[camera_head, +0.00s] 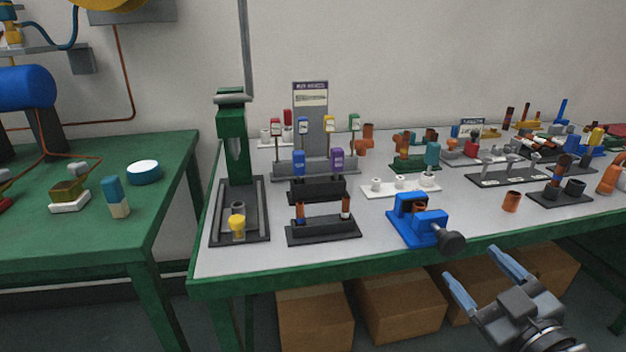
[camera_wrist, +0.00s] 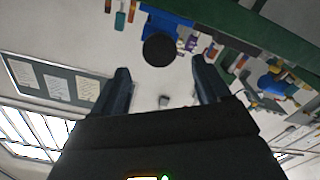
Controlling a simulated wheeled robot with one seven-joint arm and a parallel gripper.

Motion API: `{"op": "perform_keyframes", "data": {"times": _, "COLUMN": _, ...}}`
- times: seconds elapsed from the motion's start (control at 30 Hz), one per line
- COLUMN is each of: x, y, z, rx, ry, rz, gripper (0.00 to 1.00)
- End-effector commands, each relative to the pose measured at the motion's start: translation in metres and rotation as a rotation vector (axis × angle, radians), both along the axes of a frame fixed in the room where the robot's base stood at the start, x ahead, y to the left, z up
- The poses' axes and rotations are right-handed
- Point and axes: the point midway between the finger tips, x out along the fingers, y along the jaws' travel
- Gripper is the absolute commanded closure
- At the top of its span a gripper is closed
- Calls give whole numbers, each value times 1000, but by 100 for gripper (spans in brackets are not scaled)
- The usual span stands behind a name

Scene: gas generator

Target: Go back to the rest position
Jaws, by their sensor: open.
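My gripper (camera_head: 476,278) is at the lower right in the head view, in front of the workbench's front edge. Its two blue fingers are spread apart with nothing between them. In the wrist view the open fingers (camera_wrist: 162,88) frame a pale wall and part of the bench, which looks upside down. The nearest thing to the gripper is a blue vise (camera_head: 418,226) with a dark round knob (camera_head: 452,242). The gripper is apart from it. The vise's knob also shows in the wrist view (camera_wrist: 159,49). A copper-coloured piece sits between the vise's jaws.
The grey-topped workbench (camera_head: 235,260) carries a green press (camera_head: 232,135), black racks with coloured parts (camera_head: 322,230) and a loose copper fitting (camera_head: 511,201). Cardboard boxes (camera_head: 315,318) stand underneath. A second green table (camera_head: 120,235) is at the left. A floor gap separates the tables.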

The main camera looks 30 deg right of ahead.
Motion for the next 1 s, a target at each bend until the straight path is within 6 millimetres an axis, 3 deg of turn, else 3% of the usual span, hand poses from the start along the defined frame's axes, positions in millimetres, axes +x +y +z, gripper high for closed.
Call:
{"op": "perform_keyframes", "data": {"times": 0.17, "x": -6, "y": 5, "z": 0, "rx": 7, "ry": 9, "rz": 8, "gripper": 24}}
{"op": "perform_keyframes", "data": {"times": 0.27, "x": -21, "y": 19, "z": -1, "rx": 31, "ry": 27, "rz": 30, "gripper": 24}}
{"op": "perform_keyframes", "data": {"times": 0.53, "x": -101, "y": 88, "z": -1, "rx": 181, "ry": 103, "rz": 128, "gripper": 24}}
{"op": "perform_keyframes", "data": {"times": 0.8, "x": -186, "y": 153, "z": 26, "rx": 389, "ry": 170, "rz": 191, "gripper": 24}}
{"op": "perform_keyframes", "data": {"times": 1.0, "x": -221, "y": 180, "z": 45, "rx": 497, "ry": 192, "rz": 203, "gripper": 24}}
